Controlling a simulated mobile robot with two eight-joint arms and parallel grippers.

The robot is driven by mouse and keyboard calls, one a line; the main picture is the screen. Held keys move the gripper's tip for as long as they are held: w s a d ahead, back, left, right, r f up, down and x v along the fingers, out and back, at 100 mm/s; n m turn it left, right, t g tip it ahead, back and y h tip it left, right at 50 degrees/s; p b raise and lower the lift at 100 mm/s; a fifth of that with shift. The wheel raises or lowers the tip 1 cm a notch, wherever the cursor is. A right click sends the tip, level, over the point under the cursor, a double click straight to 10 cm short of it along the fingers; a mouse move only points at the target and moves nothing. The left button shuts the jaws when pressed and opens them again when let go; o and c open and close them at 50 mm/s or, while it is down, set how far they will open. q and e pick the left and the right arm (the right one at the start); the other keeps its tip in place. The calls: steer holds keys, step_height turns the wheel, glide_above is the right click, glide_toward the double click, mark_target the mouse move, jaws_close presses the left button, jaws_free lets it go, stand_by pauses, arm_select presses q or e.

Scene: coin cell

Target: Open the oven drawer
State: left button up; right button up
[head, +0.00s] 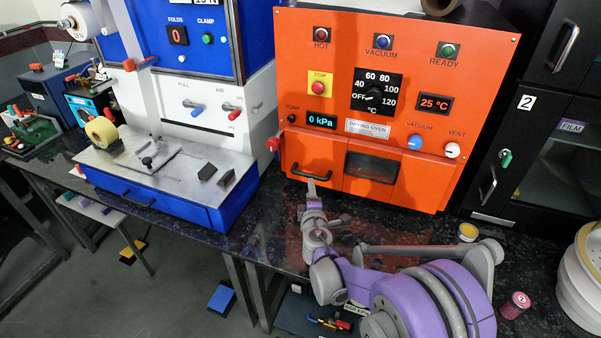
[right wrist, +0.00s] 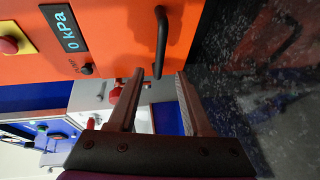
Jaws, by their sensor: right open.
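The orange drying oven (head: 330,100) stands on the dark counter. Its drawer (head: 315,184) is at the lower left of the front, flush with it, and bears a black bar handle (head: 311,175). The handle also shows in the right wrist view (right wrist: 161,42). My right gripper (head: 311,184) is at the drawer front, just by the handle. In the right wrist view its two fingers (right wrist: 158,75) are apart, with one end of the handle appearing between the tips. Nothing is held, and contact cannot be told. My left gripper is not in view.
A red knob (head: 273,143) sticks out at the oven's left side. A blue machine (head: 170,195) stands to the left. A small yellow-topped pot (head: 467,232) and a red spool (head: 515,305) are on the right. A black cabinet (head: 530,150) stands beside the oven.

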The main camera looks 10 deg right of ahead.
mark_target(309, 175)
steer(key=x, duration=0.9)
steer(key=shift+w+d+f, duration=0.1)
steer(key=shift+w, duration=0.15)
jaws_close()
stand_by(1.0)
